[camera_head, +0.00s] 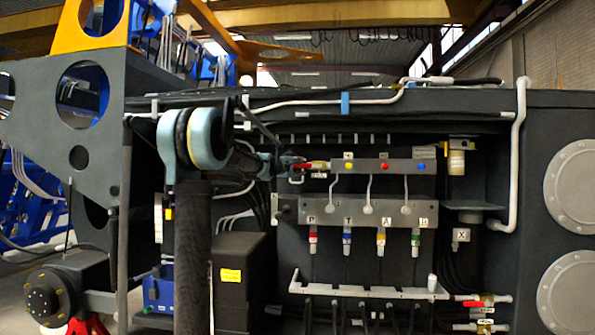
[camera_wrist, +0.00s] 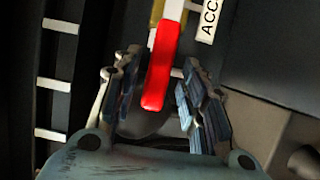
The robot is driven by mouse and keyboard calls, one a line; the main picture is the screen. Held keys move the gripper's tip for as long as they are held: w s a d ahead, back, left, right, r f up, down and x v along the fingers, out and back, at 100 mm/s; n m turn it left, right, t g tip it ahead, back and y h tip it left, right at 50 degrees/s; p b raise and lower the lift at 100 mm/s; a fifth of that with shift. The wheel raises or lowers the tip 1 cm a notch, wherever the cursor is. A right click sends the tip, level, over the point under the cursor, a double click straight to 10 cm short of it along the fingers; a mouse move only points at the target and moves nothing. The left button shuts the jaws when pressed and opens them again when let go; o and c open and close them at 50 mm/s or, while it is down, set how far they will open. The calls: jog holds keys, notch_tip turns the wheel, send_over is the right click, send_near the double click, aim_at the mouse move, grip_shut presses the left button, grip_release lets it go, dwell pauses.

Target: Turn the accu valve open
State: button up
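The accu valve shows in the wrist view as a red lever handle (camera_wrist: 158,75), with part of a yellow body at the top edge. A white label reading "ACC" (camera_wrist: 208,18) is beside it, cut off by the frame. My gripper (camera_wrist: 161,62) is open, with one finger on each side of the red handle and visible gaps between. In the head view, the red handle (camera_head: 303,166) and yellow valve body (camera_head: 320,166) are at the left end of the grey manifold. My gripper (camera_head: 288,162) is right by the handle, its fingers small and partly hidden there.
The grey manifold (camera_head: 375,166) carries several coloured buttons and levers. Below it is a panel labelled P, T, A, B (camera_head: 355,212) with hose couplings. A white pipe (camera_head: 518,160) runs down at the right.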

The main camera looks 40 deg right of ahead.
jog(key=v, duration=1.1)
jog(key=shift+a, duration=0.2)
jog(key=shift+w+a+f, duration=0.1)
jog(key=shift+f, duration=0.1)
